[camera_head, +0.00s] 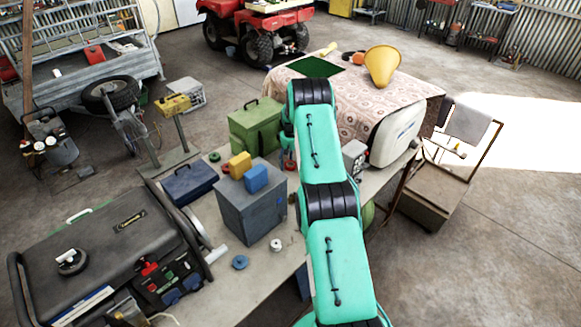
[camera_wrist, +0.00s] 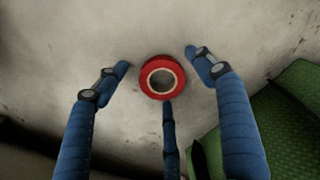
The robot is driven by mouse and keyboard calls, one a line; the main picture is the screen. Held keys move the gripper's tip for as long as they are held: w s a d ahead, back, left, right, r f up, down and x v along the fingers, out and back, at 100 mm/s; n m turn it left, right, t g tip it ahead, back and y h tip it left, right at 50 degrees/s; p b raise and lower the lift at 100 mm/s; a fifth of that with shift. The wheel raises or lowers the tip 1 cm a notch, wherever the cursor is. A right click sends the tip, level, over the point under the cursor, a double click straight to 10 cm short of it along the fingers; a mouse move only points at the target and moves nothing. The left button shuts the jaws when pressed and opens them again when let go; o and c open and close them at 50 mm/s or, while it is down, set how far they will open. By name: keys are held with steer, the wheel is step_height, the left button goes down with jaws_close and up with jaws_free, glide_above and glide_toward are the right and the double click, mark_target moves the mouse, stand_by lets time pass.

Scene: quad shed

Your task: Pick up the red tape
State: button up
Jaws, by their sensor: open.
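The red tape (camera_wrist: 161,77) is a red ring with a pale core, lying flat on a light, stained surface in the wrist view. My gripper (camera_wrist: 158,66) is open, with blue fingers at the left, right and bottom of the tape. The lower fingertip appears close to the tape's near edge; contact cannot be told. Nothing is held. My arm hides most of the gripper there.
The green box (camera_head: 256,127) is close by and shows at lower right in the wrist view (camera_wrist: 285,120). A patterned cloth (camera_head: 345,100) covers the table beyond. Blue tape (camera_head: 240,262) and white tape (camera_head: 276,245) lie in front.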

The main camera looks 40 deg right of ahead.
steer(key=c, duration=1.1)
steer(key=shift+r, duration=0.1)
steer(key=shift+r, duration=0.7)
step_height(320, 180, up, 2)
steer(key=s+a, duration=0.3)
steer(key=s, duration=0.1)
steer(key=s+a+r, duration=0.1)
steer(key=s+a, duration=0.2)
steer(key=s, duration=0.1)
steer(key=s+a, duration=0.3)
steer(key=s, duration=0.1)
steer(key=shift+s+a+r, duration=0.2)
steer(key=shift+s+a, duration=0.1)
steer(key=shift+s, duration=0.1)
